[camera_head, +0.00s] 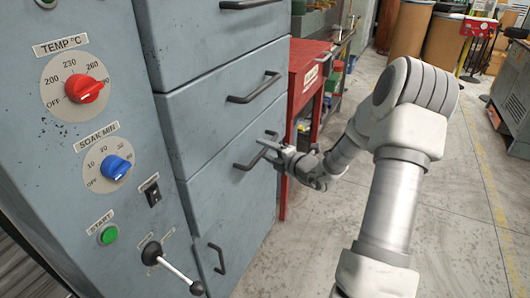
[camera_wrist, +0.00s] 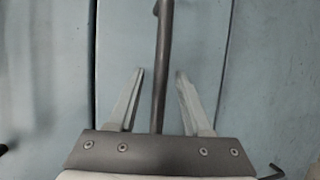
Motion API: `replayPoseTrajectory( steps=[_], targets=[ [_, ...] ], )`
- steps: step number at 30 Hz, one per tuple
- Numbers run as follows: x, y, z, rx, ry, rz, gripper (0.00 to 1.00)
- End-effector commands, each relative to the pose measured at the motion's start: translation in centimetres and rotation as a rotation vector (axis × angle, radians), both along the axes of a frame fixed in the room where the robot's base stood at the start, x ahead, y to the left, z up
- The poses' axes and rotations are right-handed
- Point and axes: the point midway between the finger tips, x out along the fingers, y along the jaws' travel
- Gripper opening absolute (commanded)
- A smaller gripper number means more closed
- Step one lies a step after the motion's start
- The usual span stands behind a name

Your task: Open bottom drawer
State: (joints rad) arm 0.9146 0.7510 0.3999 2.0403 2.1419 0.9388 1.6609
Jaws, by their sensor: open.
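The grey-blue cabinet in the head view has a stack of drawers with dark bar handles. The lowest drawer (camera_head: 222,185) of the stack that I can make out is shut. Its handle (camera_head: 243,165) is partly hidden by my gripper (camera_head: 274,150), which is at the handle's right part. In the wrist view, the handle bar (camera_wrist: 162,60) runs up the picture between the two fingers of my gripper (camera_wrist: 159,76). The fingers are open, with a gap on each side of the bar. I cannot tell how deep the bar sits between them.
A panel with its own handle (camera_head: 217,259) lies below that drawer and is shut. Left are a red knob (camera_head: 86,89), a blue knob (camera_head: 116,168) and a lever (camera_head: 172,266). Open floor (camera_head: 300,255) lies to the right.

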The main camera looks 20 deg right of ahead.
Motion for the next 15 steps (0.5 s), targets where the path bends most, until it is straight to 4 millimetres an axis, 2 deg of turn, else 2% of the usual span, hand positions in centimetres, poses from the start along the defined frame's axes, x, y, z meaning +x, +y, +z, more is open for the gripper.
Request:
replayPoseTrajectory(
  steps=[7, 15],
  targets=[
    [0.05, 0.03, 0.02, 0.0, 0.0, 0.0, 0.48],
    [0.02, 0.02, 0.02, 0.0, 0.0, 0.0, 0.0]
  ],
)
